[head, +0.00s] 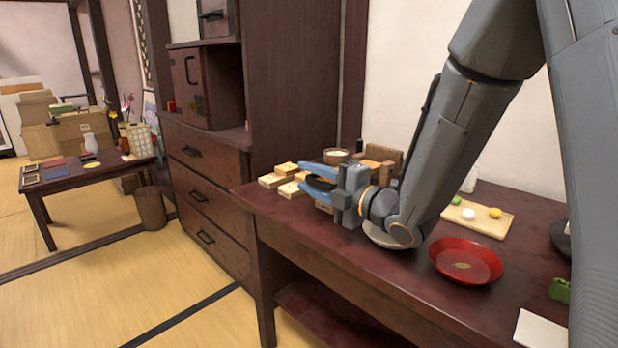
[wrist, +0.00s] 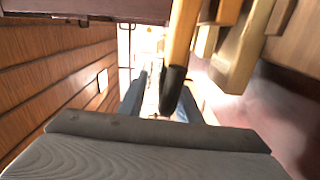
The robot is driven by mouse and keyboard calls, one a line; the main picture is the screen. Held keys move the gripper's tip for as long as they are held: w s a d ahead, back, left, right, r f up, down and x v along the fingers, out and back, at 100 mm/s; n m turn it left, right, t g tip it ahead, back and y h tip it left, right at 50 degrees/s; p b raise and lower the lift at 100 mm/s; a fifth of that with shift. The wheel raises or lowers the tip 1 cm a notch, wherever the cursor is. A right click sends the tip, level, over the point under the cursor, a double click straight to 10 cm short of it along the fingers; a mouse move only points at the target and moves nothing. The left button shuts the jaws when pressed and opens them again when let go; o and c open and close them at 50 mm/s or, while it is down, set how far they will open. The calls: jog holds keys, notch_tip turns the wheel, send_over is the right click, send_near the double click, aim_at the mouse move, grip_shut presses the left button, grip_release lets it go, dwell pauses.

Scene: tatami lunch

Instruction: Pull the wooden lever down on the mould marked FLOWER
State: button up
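My gripper (head: 304,178) is at the back left of the dark table, its two blue fingers spread apart and pointing left toward the wooden blocks. In the wrist view a light wooden lever (wrist: 184,35) with a black tip hangs down from the top edge. Its tip shows between my gripper's fingers (wrist: 160,98), overlapping the right one; I cannot tell whether they touch. Brown wooden pieces (head: 382,157) show behind my gripper in the head view, partly hidden by it. No FLOWER marking is readable in either view.
Several pale wooden blocks (head: 285,180) lie left of my gripper, and a small bowl (head: 337,155) stands behind. A red dish (head: 466,262) and a board with round sweets (head: 478,222) are to the right. A dark cabinet (head: 290,80) rises at the left.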

aim_at(330, 186)
jog(key=v, duration=0.7)
jog(key=shift+d, duration=0.15)
